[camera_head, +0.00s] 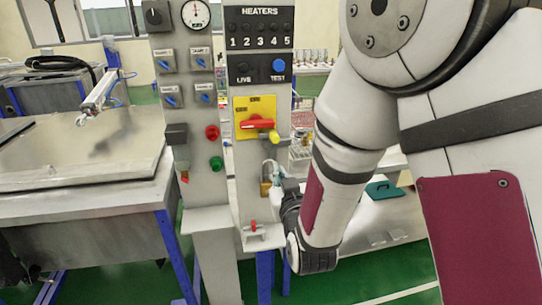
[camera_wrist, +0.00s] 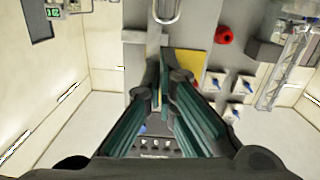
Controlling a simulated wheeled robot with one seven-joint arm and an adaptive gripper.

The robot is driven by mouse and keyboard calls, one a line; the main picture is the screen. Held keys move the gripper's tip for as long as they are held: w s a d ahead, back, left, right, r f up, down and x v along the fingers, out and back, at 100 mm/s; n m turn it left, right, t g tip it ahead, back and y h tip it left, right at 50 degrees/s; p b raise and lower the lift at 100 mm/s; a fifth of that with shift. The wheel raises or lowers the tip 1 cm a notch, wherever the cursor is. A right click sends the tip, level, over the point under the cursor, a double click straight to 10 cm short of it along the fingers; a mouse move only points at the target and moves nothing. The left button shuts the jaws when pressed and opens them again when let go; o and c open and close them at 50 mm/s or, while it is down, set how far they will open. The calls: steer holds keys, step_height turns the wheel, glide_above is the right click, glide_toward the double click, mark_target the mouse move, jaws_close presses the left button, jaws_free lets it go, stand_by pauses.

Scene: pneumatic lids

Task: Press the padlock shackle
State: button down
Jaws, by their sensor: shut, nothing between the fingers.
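The padlock (camera_head: 265,188) has a brass-coloured body and hangs on the grey panel, below the yellow switch plate. Its silver shackle (camera_head: 270,166) shows above the body. In the wrist view a silver U-shaped loop, which looks like the shackle (camera_wrist: 167,18), is at the top edge, and the padlock body is out of frame. My gripper (camera_wrist: 159,62) is shut and empty, with its fingers pointing towards the panel. In the head view my gripper (camera_head: 278,178) is just right of the padlock, partly hidden by my arm. I cannot tell whether it touches the shackle.
A red rotary switch (camera_head: 257,124) on a yellow plate (camera_head: 246,106) sits above the padlock. A red button (camera_head: 212,132) and a green button (camera_head: 217,163) are on the panel to the left. A small red lever (camera_head: 253,226) sits below. A metal bench (camera_head: 80,190) stands at left.

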steer(key=shift+a, duration=0.1)
stand_by(0.3)
steer(key=x, duration=1)
steer(key=shift+p, duration=0.35)
